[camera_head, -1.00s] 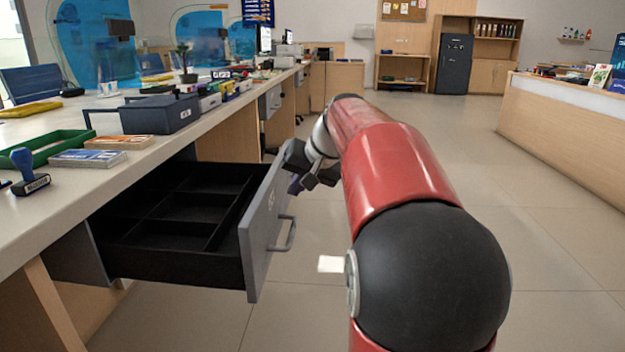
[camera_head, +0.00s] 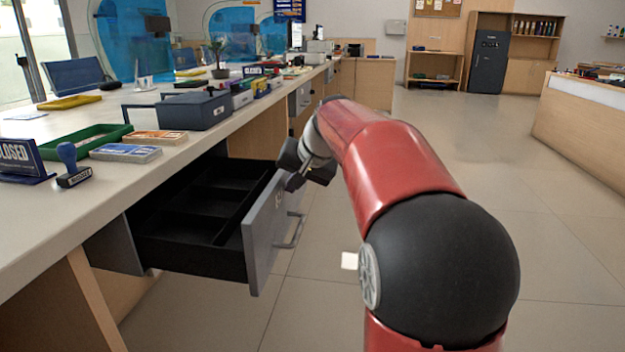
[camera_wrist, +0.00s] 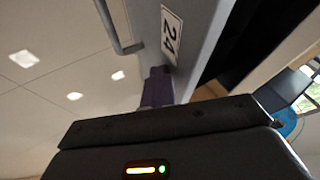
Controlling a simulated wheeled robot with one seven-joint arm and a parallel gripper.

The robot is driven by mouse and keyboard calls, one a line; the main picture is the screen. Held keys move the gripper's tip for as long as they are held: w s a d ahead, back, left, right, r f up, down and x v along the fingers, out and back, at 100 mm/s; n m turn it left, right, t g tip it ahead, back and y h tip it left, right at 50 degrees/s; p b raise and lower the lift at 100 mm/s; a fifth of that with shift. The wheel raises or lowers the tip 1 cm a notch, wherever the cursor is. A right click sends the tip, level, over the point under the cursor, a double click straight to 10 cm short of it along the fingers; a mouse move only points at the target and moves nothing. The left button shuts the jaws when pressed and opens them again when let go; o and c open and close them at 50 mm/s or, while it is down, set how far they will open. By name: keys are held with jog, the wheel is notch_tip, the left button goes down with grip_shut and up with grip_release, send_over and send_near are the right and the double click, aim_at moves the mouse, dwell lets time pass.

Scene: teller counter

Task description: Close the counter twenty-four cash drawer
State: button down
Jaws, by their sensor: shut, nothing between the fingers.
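The counter twenty-four cash drawer (camera_head: 262,245) stands pulled out from under the counter, its black compartments showing and looking empty. It has a grey front with a bar handle (camera_head: 292,232). In the wrist view the drawer front (camera_wrist: 190,50) carries a "24" label, with the handle (camera_wrist: 113,25) to its left. My gripper (camera_head: 294,181) is shut and empty at the upper part of the drawer front. In the wrist view its fingers (camera_wrist: 158,87) reach up to the front's face below the label; they look close against it, but contact is not clear.
The long counter (camera_head: 60,225) runs along the left, holding a green tray (camera_head: 85,141), a stamp (camera_head: 73,165), card stacks and a blue-grey box (camera_head: 195,110). Open tiled floor (camera_head: 450,150) lies to the right. Another counter (camera_head: 590,115) stands at far right.

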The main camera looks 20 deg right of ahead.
jog(key=w+a+p, duration=0.7)
jog(key=w+a, duration=0.3)
jog(key=a, duration=0.5)
jog(key=shift+w+a+p, duration=0.2)
jog(key=shift+a+p, duration=0.1)
